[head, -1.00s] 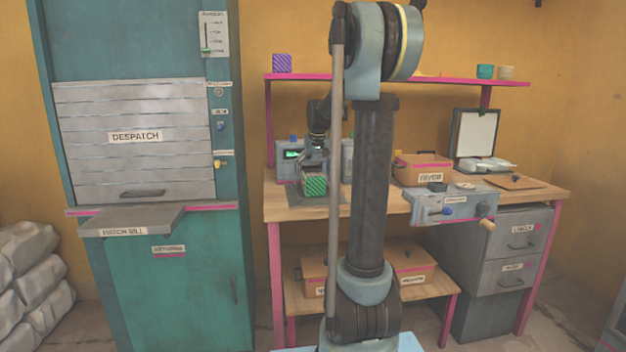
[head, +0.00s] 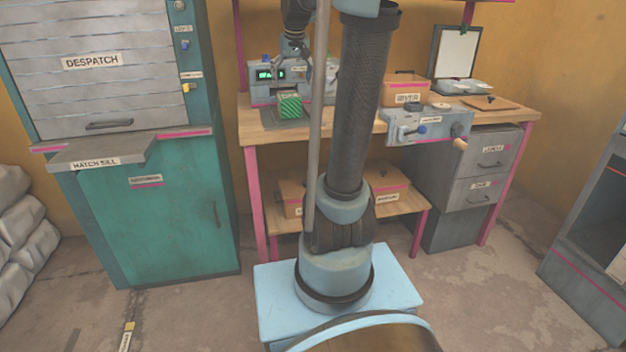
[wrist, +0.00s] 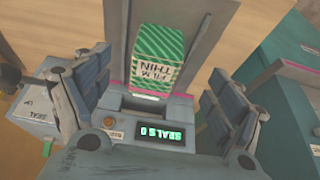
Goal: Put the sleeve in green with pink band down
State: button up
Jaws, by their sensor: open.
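The green sleeve is a striped box (head: 290,106) with a white label reading "FILM THIN". It stands upright on a dark grey plate (head: 318,108) in front of the sealing machine (head: 259,92). It also shows in the wrist view (wrist: 158,52), label upside down. The machine's display (wrist: 158,132) reads "SEALS 0".
The wooden bench (head: 350,125) also holds a labelled orange box (head: 404,92), a grey control box (head: 428,127) and an open-lidded case (head: 455,55). The teal despatch cabinet (head: 160,220) stands left, its hatch sill (head: 103,153) jutting out. A grey unit (head: 590,240) stands right.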

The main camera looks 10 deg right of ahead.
jog(key=s+f+g, duration=0.1)
jog(key=s+f, duration=1.1)
jog(key=s, duration=0.5)
jog(key=s+f+g, duration=0.1)
jog(key=s+f, duration=1.1)
jog(key=s, duration=0.5)
jog(key=shift+s+f, duration=0.25)
jog(key=shift+s, duration=0.05)
